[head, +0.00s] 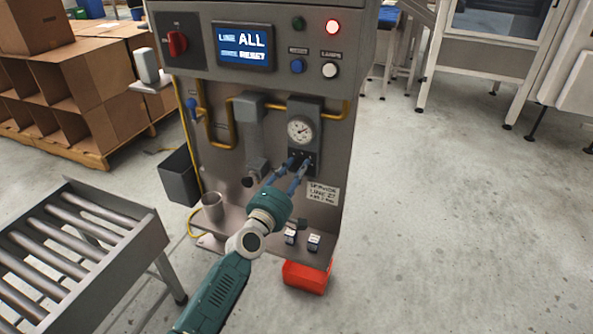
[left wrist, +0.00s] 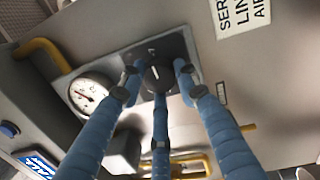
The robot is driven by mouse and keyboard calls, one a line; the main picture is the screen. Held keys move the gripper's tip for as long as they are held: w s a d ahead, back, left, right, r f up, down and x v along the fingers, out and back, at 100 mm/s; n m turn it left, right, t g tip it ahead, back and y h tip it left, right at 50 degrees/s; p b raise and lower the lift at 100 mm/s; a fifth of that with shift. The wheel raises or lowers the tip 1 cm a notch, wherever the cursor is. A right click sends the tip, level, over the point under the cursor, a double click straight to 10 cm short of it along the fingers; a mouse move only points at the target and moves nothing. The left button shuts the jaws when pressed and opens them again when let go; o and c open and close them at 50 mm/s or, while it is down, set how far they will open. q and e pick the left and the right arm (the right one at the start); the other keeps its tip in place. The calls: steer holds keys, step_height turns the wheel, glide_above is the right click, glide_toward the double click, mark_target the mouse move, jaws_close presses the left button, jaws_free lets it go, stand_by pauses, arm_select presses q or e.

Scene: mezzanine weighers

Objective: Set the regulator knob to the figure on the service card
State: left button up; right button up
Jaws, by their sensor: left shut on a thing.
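The regulator knob (left wrist: 157,77) is dark and round with a pale mark, on a dark plate below the gauge. My left gripper (head: 298,167) reaches it from the front. In the left wrist view its blue fingers (left wrist: 160,72) are shut around the knob, which is mostly hidden in the head view. The round white pressure gauge (head: 299,130) shows above; it also appears in the left wrist view (left wrist: 89,95), its reading too small to tell. The white service card (head: 322,194) is to the right below the knob; its last line is not legible. In the left wrist view the card (left wrist: 241,14) is cut off.
A panel above has a blue screen (head: 243,47), a red rotary switch (head: 177,43), and a lit red lamp (head: 333,27). A shelf below holds a grey cup (head: 213,207) and small blocks (head: 314,242). A red box (head: 307,276) sits under it. A roller conveyor (head: 75,255) stands left.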

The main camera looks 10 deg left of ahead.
arm_select(q)
steer(key=o, duration=1.1)
steer(key=shift+f, duration=0.2)
steer(key=shift+s+r, duration=0.1)
steer(key=v, duration=1.2)
